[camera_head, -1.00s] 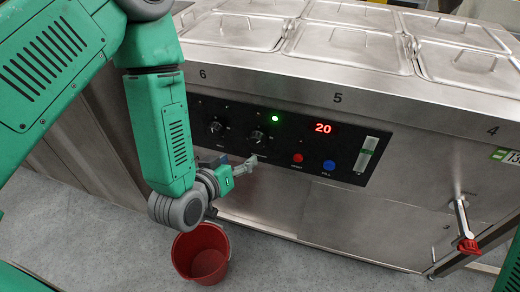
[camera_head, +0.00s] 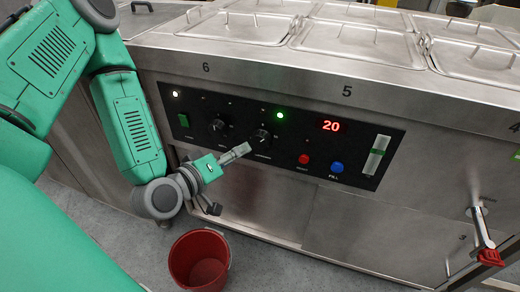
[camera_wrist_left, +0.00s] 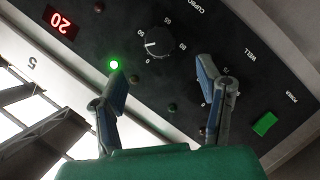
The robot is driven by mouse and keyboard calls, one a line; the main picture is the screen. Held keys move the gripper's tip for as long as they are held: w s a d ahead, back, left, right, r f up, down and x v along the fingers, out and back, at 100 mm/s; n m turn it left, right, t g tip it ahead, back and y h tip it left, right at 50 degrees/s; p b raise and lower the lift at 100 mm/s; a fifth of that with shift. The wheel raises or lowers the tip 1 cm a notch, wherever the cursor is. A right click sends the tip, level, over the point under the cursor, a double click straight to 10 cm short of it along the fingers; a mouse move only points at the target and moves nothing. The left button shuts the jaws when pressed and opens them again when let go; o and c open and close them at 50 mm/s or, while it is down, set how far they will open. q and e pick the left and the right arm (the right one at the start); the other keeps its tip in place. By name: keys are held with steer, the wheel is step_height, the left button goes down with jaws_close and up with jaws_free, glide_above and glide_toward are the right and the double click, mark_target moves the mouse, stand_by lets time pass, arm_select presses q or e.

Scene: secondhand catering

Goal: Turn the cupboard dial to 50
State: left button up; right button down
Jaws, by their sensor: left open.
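The cupboard dial (camera_head: 261,137) is a black knob on the dark control panel (camera_head: 350,176). In the left wrist view the same dial (camera_wrist_left: 158,42) shows a white pointer mark towards the picture's left; the scale numbers around it are small and turned. A red display (camera_head: 331,126) reads 20. My left gripper (camera_head: 240,152) is just in front of and below-left of the cupboard dial. In the wrist view its fingers (camera_wrist_left: 163,78) are spread and empty, with the dial beyond their tips, apart from them. My right gripper is out of view.
The well dial (camera_head: 217,127) is left of the cupboard dial, partly behind a finger in the wrist view. A green switch (camera_head: 183,121), red button (camera_head: 304,159) and blue button (camera_head: 337,167) share the panel. A red bucket (camera_head: 200,262) stands below; a red-handled tap (camera_head: 487,240) projects right.

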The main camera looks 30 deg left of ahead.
mark_target(258, 143)
arm_select(q)
steer(key=b+x, duration=0.1)
steer(key=x, duration=0.8)
steer(key=shift+w, duration=0.4)
steer(key=shift+c, duration=0.5)
steer(key=shift+f, duration=0.1)
steer(key=c, duration=1)
